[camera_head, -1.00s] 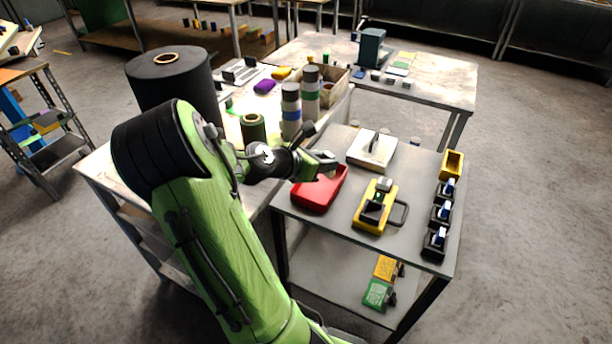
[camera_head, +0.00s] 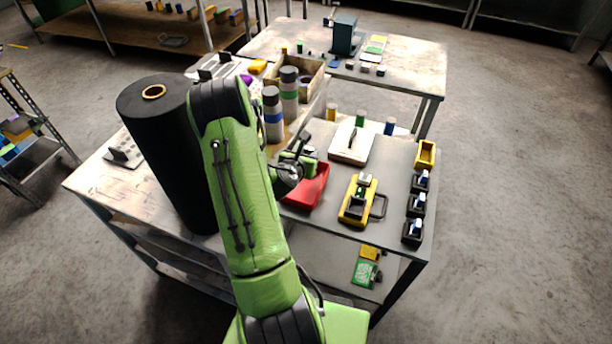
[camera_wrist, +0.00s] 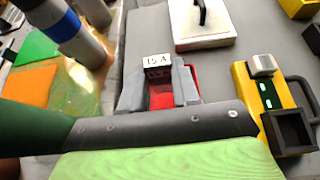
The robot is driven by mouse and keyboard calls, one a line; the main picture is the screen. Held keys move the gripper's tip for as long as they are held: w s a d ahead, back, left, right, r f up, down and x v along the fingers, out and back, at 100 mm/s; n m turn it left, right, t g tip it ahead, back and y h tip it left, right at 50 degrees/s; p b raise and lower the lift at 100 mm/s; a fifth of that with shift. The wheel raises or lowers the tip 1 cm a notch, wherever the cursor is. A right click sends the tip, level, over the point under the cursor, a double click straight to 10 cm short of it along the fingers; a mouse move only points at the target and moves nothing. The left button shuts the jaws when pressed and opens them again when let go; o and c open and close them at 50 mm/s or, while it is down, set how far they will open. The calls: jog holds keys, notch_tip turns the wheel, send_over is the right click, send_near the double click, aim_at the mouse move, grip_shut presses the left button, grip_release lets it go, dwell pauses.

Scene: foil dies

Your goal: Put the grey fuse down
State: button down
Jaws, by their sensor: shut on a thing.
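My gripper (camera_wrist: 158,88) is shut on the grey fuse (camera_wrist: 158,61), whose pale face reads "15 A" in the wrist view. The fuse is between the two grey fingers, with the red tray (camera_wrist: 165,98) behind and below it. In the head view my gripper (camera_head: 303,152) is at the far left part of the red tray (camera_head: 313,190), above the grey table (camera_head: 340,228). The fuse is too small and covered to make out there. I cannot tell its height above the tray.
A yellow device with a handle (camera_head: 350,213) stands right of the tray. A white box with a black handle (camera_head: 339,155) is behind. Several black holders (camera_head: 412,239) and a yellow bin (camera_head: 426,150) line the right edge. Tall grey cylinders (camera_head: 289,105) stand close to my gripper's left.

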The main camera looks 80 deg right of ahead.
notch_tip(320, 180, down, 7)
jog(key=shift+b, duration=1.15)
jog(key=shift+w+d+r, duration=0.1)
jog(key=shift+r, duration=0.05)
jog(key=c, duration=0.8)
grip_release()
